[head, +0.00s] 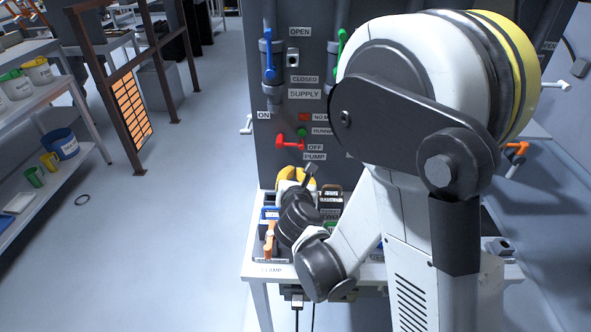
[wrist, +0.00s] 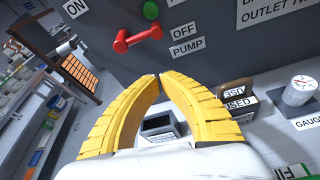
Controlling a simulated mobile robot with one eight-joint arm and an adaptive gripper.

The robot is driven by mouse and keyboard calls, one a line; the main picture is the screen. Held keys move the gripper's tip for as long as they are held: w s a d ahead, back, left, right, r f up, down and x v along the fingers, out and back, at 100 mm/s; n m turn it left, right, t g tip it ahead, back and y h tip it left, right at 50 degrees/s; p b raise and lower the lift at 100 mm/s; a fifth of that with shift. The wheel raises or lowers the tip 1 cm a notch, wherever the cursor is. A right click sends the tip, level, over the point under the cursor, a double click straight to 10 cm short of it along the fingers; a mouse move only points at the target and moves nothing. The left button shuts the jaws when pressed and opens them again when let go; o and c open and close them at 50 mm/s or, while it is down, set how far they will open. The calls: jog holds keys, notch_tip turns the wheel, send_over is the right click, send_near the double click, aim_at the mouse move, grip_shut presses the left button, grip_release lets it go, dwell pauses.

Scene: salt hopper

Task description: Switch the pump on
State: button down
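The red pump handle (head: 290,143) is on the grey panel, in line with the OFF label (head: 315,147); the ON label (head: 264,115) is up and to its left. In the wrist view the handle (wrist: 138,38) lies above and a little left of my fingertips, apart from them. My gripper (wrist: 160,77) has yellow fingers that curve in until their tips almost meet, with nothing between the tips. In the head view my gripper (head: 296,175) is below the handle, in front of the panel, partly hidden by my wrist.
Red and green lamps (head: 302,132) sit just above the handle. A blue lever (head: 268,55) and a green lever (head: 341,45) are higher on the panel. Below, the bench (head: 252,268) holds an orange clamp (head: 269,240) and a USED box (wrist: 238,100). Shelves stand at left.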

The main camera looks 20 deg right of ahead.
jog(key=b+x, duration=0.1)
jog(key=x, duration=0.6)
jog(key=shift+w+d+f, duration=0.1)
jog(key=shift+w+f, duration=0.1)
jog(key=shift+w, duration=0.1)
jog(key=r, duration=0.4)
jog(key=shift+s+d, duration=0.25)
jog(key=shift+s, duration=0.1)
jog(key=shift+r, duration=0.15)
